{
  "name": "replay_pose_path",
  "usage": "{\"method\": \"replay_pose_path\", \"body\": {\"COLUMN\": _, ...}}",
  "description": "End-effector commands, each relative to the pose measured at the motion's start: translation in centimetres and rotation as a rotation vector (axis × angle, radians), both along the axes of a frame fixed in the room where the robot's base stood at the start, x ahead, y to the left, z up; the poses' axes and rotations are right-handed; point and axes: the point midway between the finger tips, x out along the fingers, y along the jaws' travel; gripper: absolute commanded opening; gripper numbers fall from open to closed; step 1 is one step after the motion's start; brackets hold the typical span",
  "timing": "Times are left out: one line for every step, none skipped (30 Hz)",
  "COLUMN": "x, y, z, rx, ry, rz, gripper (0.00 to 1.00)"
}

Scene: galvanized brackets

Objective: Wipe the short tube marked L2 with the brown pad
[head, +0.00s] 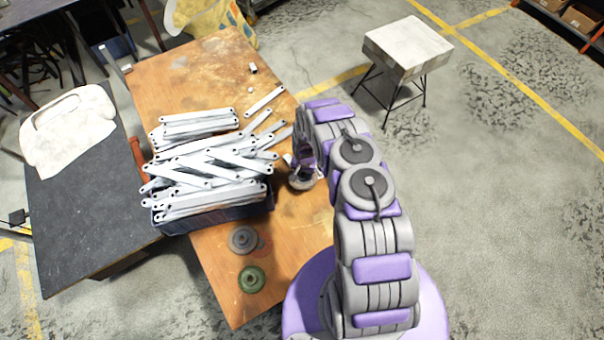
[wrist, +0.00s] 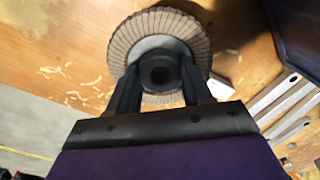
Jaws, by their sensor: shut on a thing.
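The brown pad is a round pleated disc with a dark central knob (wrist: 160,70); its pleated rim (wrist: 125,35) shows in the wrist view. My gripper (wrist: 160,80) is shut on the knob, one finger on each side. In the head view my gripper (head: 304,166) is at the table's right edge, beside the bracket bin, with the brown pad (head: 300,184) under it. I cannot tell whether the pad touches the table. A short pale tube (head: 252,68) stands at the table's far part, well away from my gripper. No L2 mark is readable.
A dark blue bin (head: 215,217) heaped with galvanized brackets (head: 205,165) fills the table's middle; some stick out right. Grey (head: 243,240) and green (head: 251,279) pads lie nearer. A small pale piece (head: 250,90) and a loose bracket (head: 265,101) lie near the tube.

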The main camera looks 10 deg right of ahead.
Motion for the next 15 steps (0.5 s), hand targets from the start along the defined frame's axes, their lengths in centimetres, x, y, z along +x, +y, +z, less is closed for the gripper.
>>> {"method": "replay_pose_path", "body": {"x": 0.2, "y": -0.1, "z": 0.7, "rx": 0.000, "ry": -0.001, "rz": 0.000, "gripper": 0.25}}
{"method": "replay_pose_path", "body": {"x": 0.2, "y": -0.1, "z": 1.0, "rx": 0.000, "ry": -0.001, "rz": 0.000, "gripper": 0.25}}
{"method": "replay_pose_path", "body": {"x": 0.3, "y": -0.1, "z": 1.3, "rx": 0.000, "ry": -0.001, "rz": 0.000, "gripper": 0.25}}
{"method": "replay_pose_path", "body": {"x": 0.4, "y": -0.1, "z": 1.6, "rx": 0.000, "ry": -0.001, "rz": 0.000, "gripper": 0.25}}
{"method": "replay_pose_path", "body": {"x": 0.4, "y": -0.1, "z": 1.9, "rx": -0.001, "ry": -0.002, "rz": 0.000, "gripper": 0.25}}
{"method": "replay_pose_path", "body": {"x": 0.5, "y": -0.2, "z": 2.3, "rx": -0.001, "ry": -0.002, "rz": 0.000, "gripper": 0.25}}
{"method": "replay_pose_path", "body": {"x": 0.6, "y": -0.2, "z": 2.5, "rx": -0.001, "ry": -0.002, "rz": 0.000, "gripper": 0.25}}
{"method": "replay_pose_path", "body": {"x": 0.6, "y": -0.2, "z": 2.8, "rx": -0.001, "ry": -0.002, "rz": 0.000, "gripper": 0.25}}
{"method": "replay_pose_path", "body": {"x": 0.7, "y": -0.2, "z": 3.1, "rx": -0.001, "ry": -0.002, "rz": 0.000, "gripper": 0.25}}
{"method": "replay_pose_path", "body": {"x": 0.7, "y": -0.2, "z": 3.4, "rx": 0.000, "ry": -0.001, "rz": 0.000, "gripper": 0.25}}
{"method": "replay_pose_path", "body": {"x": 0.8, "y": -0.3, "z": 3.7, "rx": 0.000, "ry": -0.001, "rz": 0.000, "gripper": 0.25}}
{"method": "replay_pose_path", "body": {"x": 0.8, "y": -0.3, "z": 4.0, "rx": -0.001, "ry": -0.001, "rz": 0.001, "gripper": 0.25}}
{"method": "replay_pose_path", "body": {"x": 0.9, "y": -0.3, "z": 4.3, "rx": -0.001, "ry": 0.000, "rz": 0.000, "gripper": 0.25}}
{"method": "replay_pose_path", "body": {"x": 1.0, "y": -0.3, "z": 4.5, "rx": -0.001, "ry": -0.001, "rz": 0.001, "gripper": 0.25}}
{"method": "replay_pose_path", "body": {"x": 1.0, "y": -0.4, "z": 4.9, "rx": 0.000, "ry": -0.001, "rz": 0.000, "gripper": 0.25}}
